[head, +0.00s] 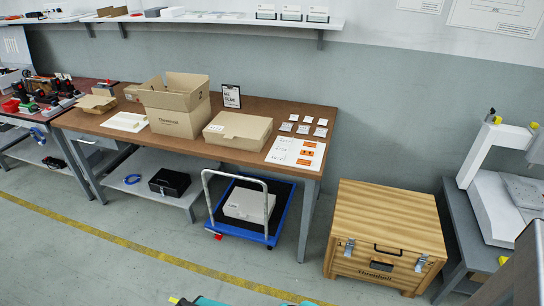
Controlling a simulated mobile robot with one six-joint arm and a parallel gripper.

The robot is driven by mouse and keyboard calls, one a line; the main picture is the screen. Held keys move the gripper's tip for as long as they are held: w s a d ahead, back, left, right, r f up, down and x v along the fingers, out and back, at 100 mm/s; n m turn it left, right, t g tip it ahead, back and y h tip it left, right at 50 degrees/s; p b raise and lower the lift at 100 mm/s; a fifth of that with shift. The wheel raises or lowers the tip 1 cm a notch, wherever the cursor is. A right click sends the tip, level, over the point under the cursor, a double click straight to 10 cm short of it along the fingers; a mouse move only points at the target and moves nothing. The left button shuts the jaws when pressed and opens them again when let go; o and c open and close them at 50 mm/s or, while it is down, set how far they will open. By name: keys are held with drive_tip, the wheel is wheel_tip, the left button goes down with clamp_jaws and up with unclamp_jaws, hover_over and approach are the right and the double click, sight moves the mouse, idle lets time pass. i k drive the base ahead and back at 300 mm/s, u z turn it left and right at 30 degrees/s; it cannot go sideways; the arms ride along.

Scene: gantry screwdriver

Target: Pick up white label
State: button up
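Several small white labels (303,129) lie in two short rows on the right end of the brown workbench (235,109). Each looks like a small white square with faint print, too small to read. A white sheet with orange labels (296,152) lies just in front of them, at the bench's front edge. Which white piece the task names cannot be told. My gripper is not in view.
An open cardboard box (178,118) and a closed flat box (237,137) stand left of the labels. A blue trolley (225,219) with a raised handle stands under the bench. A wooden crate (387,225) stands to the right.

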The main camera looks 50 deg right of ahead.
sight(274, 156)
drive_tip(key=i, duration=0.95)
drive_tip(key=z, duration=0.05)
